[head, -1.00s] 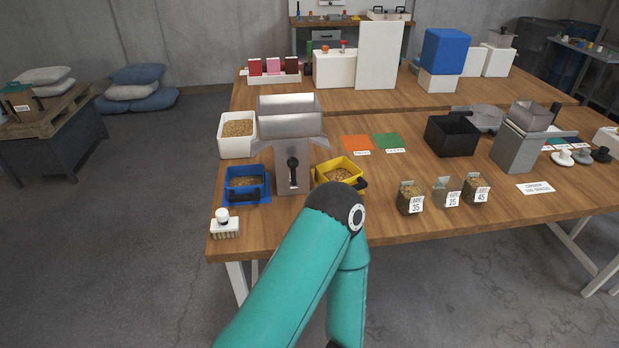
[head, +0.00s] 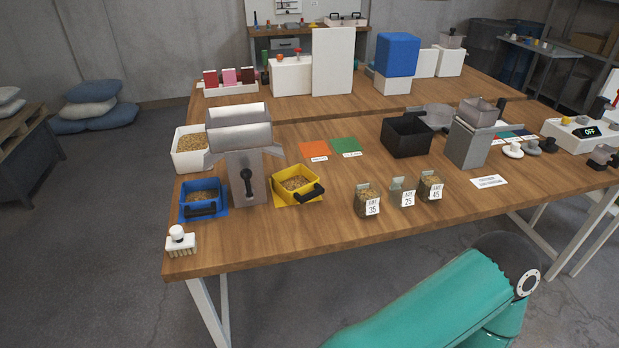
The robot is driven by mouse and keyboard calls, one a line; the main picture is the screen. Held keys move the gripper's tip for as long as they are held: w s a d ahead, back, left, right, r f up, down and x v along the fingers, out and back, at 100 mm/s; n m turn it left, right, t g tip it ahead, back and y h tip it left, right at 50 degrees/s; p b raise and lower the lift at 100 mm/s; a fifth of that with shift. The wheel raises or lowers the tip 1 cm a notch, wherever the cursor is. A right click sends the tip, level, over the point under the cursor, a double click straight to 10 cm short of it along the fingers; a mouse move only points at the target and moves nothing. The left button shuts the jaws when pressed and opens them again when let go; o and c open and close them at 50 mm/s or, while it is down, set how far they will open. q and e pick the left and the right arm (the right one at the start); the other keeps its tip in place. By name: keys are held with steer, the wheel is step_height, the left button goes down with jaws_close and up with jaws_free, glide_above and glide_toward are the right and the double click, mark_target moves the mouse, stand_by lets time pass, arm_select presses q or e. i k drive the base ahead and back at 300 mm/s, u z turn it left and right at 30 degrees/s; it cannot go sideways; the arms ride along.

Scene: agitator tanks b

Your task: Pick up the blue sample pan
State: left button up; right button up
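The blue sample pan (head: 190,212) stands on a blue mat (head: 221,211) at the front left of the wooden table. It holds brown grain and has a black handle on its front side. It sits just left of a grey metal divider (head: 237,140) with a black lever. A yellow pan (head: 283,198) with grain stands on the divider's right side. A teal arm of mine shows at the lower right, in front of the table and well away from the blue pan. Neither gripper is in view.
A white bin of grain (head: 181,152) stands behind the blue pan. A white brush-like block (head: 181,246) sits at the front left corner. Several lot-labelled cups (head: 368,198), a black bin (head: 396,149) and a grey device (head: 467,148) stand to the right. The table's front middle is clear.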

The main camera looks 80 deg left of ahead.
mark_target(200, 197)
steer(key=u, duration=0.15)
steer(key=k, duration=2.2)
steer(key=u, duration=1.55)
steer(key=i, duration=1)
steer(key=u, duration=0.2)
